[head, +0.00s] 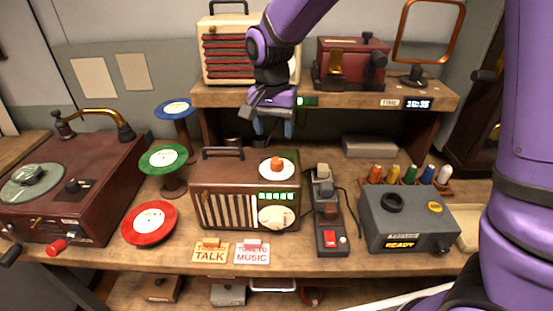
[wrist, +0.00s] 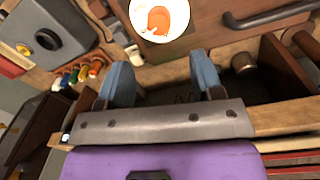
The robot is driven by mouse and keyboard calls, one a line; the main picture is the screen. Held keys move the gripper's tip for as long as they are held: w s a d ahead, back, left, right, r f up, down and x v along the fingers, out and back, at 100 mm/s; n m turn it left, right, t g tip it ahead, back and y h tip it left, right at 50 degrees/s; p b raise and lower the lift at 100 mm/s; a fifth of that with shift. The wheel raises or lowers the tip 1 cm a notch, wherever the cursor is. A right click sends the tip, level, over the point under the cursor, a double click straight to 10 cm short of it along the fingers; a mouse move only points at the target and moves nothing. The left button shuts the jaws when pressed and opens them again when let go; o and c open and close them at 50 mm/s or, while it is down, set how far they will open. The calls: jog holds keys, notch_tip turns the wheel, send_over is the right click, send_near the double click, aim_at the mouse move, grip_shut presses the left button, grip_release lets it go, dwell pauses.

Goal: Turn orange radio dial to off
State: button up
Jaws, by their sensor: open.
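The orange radio dial (head: 277,164) sits on a white round plate on top of the brown radio (head: 228,183), at its right. In the wrist view the orange dial (wrist: 158,20) shows at the top, on its white disc, beyond the fingertips. My gripper (head: 272,132) is above and behind the radio, pointing down, just in front of the shelf. Its two blue fingers also show in the wrist view (wrist: 162,72), spread apart with nothing between them. The gripper is apart from the dial. Any markings around the dial are too small to read.
A raised shelf (head: 352,98) stands behind my gripper, with a cream radio (head: 222,50) on it. The radio's dark carry handle (head: 223,150) rises left of the dial. A strip with a red switch (head: 330,237) and a grey device (head: 410,220) stand at right.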

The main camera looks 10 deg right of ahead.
aim_at(276, 160)
jog(key=f, duration=0.9)
jog(key=shift+s+d+f, duration=0.1)
jog(key=shift+d+f, duration=0.1)
jog(key=shift+d, duration=0.05)
jog(key=shift+c, duration=0.3)
jog(key=c, duration=0.9)
jog(key=shift+o, duration=0.2)
jog(key=shift+n, duration=0.3)
jog(key=n, duration=1.3)
jog(key=shift+s+t, duration=0.1)
jog(key=shift+t, duration=0.2)
jog(key=shift+n, duration=0.3)
